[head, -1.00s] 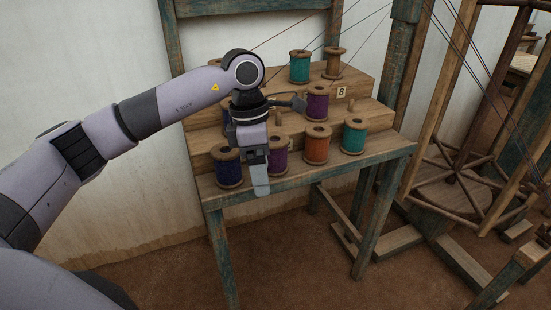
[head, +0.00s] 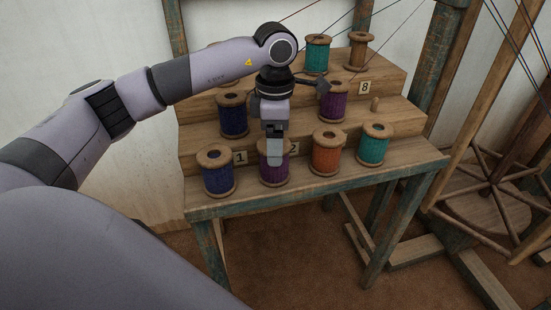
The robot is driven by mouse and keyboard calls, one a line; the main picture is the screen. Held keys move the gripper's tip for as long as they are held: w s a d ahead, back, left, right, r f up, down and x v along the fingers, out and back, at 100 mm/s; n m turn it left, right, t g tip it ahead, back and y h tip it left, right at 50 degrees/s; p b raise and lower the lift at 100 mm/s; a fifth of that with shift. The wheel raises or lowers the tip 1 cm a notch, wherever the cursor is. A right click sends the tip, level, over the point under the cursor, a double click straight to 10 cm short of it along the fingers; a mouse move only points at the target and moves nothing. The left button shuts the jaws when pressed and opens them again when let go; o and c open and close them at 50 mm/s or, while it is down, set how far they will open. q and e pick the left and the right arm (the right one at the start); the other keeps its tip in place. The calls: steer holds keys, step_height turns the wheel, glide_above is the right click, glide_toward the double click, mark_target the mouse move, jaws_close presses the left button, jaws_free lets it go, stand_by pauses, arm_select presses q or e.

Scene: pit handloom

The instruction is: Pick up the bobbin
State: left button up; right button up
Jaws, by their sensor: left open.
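Several wooden bobbins stand upright on a stepped rack. In the front row, from left to right, are a dark blue bobbin (head: 218,178), a purple bobbin (head: 274,175), an orange bobbin (head: 326,158) and a teal bobbin (head: 373,150). My left gripper (head: 274,158) points down and is open. In the picture it covers the upper middle of the front purple bobbin; I cannot tell whether it touches it. No bobbin is visibly held. My right gripper is not in view.
The top holds a teal bobbin (head: 317,58) and a bare wooden spool (head: 358,52). Threads run above. A wooden reel frame (head: 495,190) stands right.

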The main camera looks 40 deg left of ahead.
mark_target(269, 176)
arm_select(q)
step_height(269, 176, down, 4)
steer(key=shift+r, duration=0.1)
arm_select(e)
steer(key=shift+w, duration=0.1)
arm_select(q)
steer(key=c, duration=0.7)
steer(key=shift+c, duration=0.2)
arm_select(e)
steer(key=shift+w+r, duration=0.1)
arm_select(q)
steer(key=shift+r, duration=0.1)
